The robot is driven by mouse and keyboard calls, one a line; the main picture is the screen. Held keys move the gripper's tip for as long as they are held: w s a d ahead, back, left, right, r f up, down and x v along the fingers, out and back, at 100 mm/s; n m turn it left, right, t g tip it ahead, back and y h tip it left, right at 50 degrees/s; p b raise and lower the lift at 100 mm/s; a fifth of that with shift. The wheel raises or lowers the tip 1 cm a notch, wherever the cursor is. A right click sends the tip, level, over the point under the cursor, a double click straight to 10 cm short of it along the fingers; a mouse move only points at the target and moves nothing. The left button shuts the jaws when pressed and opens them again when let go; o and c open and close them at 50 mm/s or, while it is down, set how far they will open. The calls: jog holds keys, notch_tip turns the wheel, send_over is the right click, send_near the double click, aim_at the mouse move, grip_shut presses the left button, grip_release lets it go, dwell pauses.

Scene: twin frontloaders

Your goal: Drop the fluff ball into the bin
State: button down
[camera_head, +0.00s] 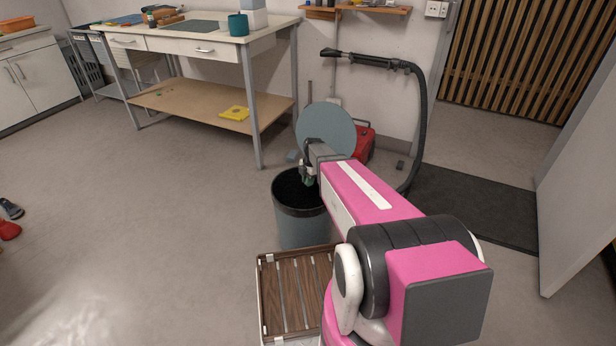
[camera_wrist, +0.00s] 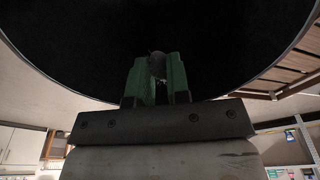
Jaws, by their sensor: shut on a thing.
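The bin (camera_head: 302,228) is a grey round bin with a dark inside, standing on the floor in the middle of the head view. Its round blue-grey lid (camera_head: 326,128) stands raised behind the opening. My gripper (camera_head: 309,180) is over the bin's opening. In the wrist view its green fingers are closed on a small grey fluff ball (camera_wrist: 158,66), of which only a little shows between them. The bin's dark opening and curved rim (camera_wrist: 30,64) fill the view beyond the fingertips. In the head view the fluff ball is too small or hidden to make out.
A slatted wooden crate (camera_head: 290,292) stands in front of the bin. A red vacuum cleaner (camera_head: 364,140) with a black hose (camera_head: 420,110) stands behind it. A workbench (camera_head: 205,45) is at the back left. The floor on the left is largely clear.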

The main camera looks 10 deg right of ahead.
jog(key=shift+f, duration=0.45)
jog(key=c, duration=1)
grip_release()
jog(key=r, duration=0.3)
jog(key=d+r, duration=0.1)
jog(key=r, duration=0.6)
jog(key=shift+w+d+r, duration=0.25)
jog(key=shift+w+r, duration=0.05)
jog(key=shift+r, duration=0.05)
